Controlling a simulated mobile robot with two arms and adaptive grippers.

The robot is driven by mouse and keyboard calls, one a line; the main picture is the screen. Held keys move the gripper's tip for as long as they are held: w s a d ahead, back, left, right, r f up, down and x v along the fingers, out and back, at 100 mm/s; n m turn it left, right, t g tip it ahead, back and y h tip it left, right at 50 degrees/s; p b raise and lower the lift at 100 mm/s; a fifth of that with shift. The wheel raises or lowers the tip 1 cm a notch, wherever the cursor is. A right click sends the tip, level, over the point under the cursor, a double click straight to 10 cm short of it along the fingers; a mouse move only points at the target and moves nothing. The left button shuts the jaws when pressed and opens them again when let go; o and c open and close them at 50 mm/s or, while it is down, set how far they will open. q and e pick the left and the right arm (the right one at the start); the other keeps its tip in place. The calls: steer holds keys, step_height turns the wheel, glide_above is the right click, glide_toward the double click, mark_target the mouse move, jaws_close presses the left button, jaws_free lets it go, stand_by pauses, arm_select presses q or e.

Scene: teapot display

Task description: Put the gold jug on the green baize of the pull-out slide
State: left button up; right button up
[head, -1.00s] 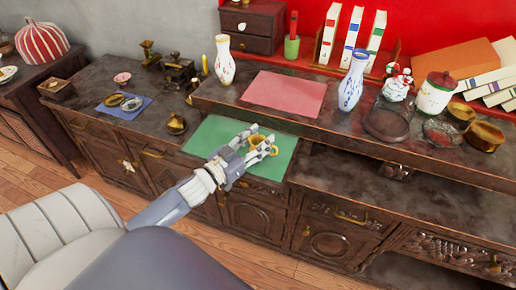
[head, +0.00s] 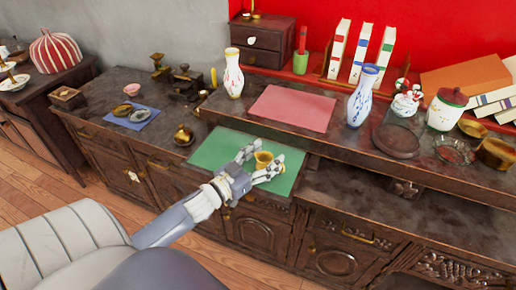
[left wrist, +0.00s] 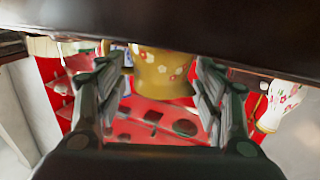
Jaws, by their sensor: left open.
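The gold jug (head: 263,159) stands upright on the green baize (head: 213,150) of the pull-out slide, on its right part. In the left wrist view the jug (left wrist: 160,72) has a floral pattern and shows between the two fingers, its upper part cut off by a dark band. My left gripper (head: 262,168) is open, with its fingers on either side of the jug. Gaps show between jug and fingers in the wrist view. My right gripper is not in view.
A raised shelf behind the slide carries a pink mat (head: 291,107), a white vase (head: 234,74) and a blue-white vase (head: 362,96). A small brass pot (head: 184,136) stands left of the slide.

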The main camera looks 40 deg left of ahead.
arm_select(q)
steer(key=shift+s, duration=0.35)
steer(key=s+a+p, duration=0.1)
steer(key=s+p, duration=0.2)
steer(key=s, duration=0.8)
steer(key=shift+a+r+p, duration=0.15)
steer(key=shift+a+p, duration=0.2)
steer(key=shift+a, duration=0.05)
steer(key=shift+s, duration=0.1)
